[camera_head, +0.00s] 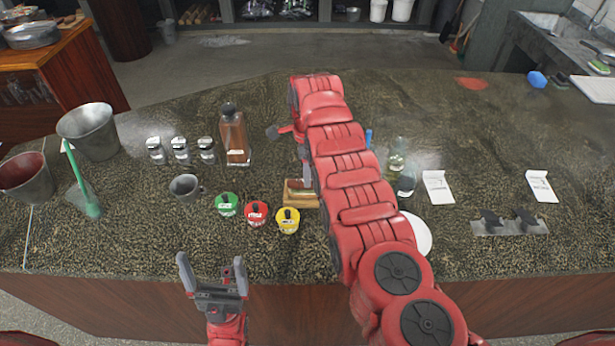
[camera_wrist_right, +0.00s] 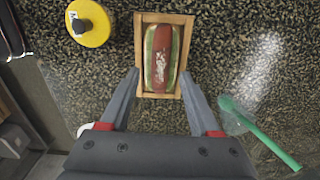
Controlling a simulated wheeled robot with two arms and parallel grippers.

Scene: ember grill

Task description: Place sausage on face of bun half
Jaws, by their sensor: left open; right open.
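In the right wrist view, a reddish-brown sausage (camera_wrist_right: 161,58) with pale flecks on top lies lengthwise in a shallow wooden tray (camera_wrist_right: 139,45). Green and tan strips show along both its sides; I cannot tell how much of this is bun half. The tray shows in the head view (camera_head: 297,205) beside my right arm, its contents partly hidden. My right gripper (camera_wrist_right: 159,74) is open, its fingertips appearing either side of the tray's near part, holding nothing. In the head view my left gripper (camera_head: 212,268) is open and empty in front of the counter's near edge.
Green (camera_head: 228,204), red (camera_head: 256,213) and yellow (camera_head: 288,220) lidded jars stand left of the tray. A small metal cup (camera_head: 185,187), shakers (camera_head: 181,150) and a brown bottle (camera_head: 234,135) are further left. My right arm hides part of a white plate (camera_head: 420,236).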

